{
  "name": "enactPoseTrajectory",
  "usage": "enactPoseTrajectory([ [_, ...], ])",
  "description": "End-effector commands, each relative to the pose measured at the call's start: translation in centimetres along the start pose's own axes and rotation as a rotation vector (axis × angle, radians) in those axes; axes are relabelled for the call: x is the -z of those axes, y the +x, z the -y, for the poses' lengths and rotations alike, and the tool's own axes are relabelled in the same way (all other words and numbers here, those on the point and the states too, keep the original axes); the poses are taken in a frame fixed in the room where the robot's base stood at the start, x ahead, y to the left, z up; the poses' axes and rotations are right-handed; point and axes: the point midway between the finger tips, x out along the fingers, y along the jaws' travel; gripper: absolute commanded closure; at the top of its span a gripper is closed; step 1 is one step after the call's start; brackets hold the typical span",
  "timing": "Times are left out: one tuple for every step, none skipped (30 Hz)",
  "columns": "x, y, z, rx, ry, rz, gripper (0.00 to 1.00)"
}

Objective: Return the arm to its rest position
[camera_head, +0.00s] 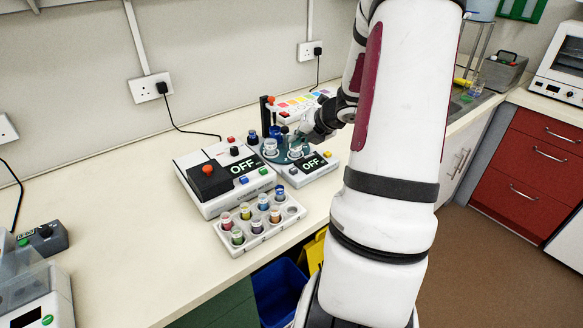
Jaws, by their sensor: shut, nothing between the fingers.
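My white arm with dark red panels rises through the right middle of the head view and bends down behind itself toward the bench. My gripper (298,141) is small in the view, just above the teal round plate of a bench device (283,153). It is shut and holds nothing that I can see. Its fingertips are close to the jars on that plate; I cannot tell whether they touch. Part of my wrist and gripper is hidden behind my own arm.
A white machine reading OFF (218,195) stands left of the gripper, and a second OFF display unit (307,169) is beside it. In front is a white rack (286,219) of several coloured-label vials. The bench (125,230) is clear at left-middle.

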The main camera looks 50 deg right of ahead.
Motion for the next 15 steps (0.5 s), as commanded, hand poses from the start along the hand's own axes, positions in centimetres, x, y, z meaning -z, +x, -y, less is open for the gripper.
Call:
enactPoseTrajectory([
  [0.0,0.0,0.0,0.000,0.000,0.000,1.00],
  [0.0,0.0,0.0,0.000,0.000,0.000,1.00],
  [0.0,0.0,0.0,0.000,0.000,0.000,1.00],
  [0.0,0.0,0.0,0.000,0.000,0.000,1.00],
  [0.0,0.0,0.0,0.000,0.000,0.000,1.00],
  [0.0,0.0,0.0,0.000,0.000,0.000,1.00],
  [0.0,0.0,0.0,0.000,0.000,0.000,1.00],
  [0.0,0.0,0.0,0.000,0.000,0.000,1.00],
  [0.0,0.0,0.0,-0.001,-0.002,-0.001,1.00],
  [0.0,0.0,-0.2,-0.002,-0.008,-0.002,1.00],
  [0.1,-0.1,-0.5,-0.005,-0.022,-0.004,1.00],
  [0.2,-0.2,-1.2,-0.011,-0.056,-0.009,1.00],
  [0.3,-0.3,-2.0,-0.018,-0.096,-0.016,1.00],
  [0.6,-0.4,-3.0,-0.028,-0.148,-0.024,1.00],
  [1.0,-0.8,-4.7,-0.044,-0.238,-0.038,1.00],
])
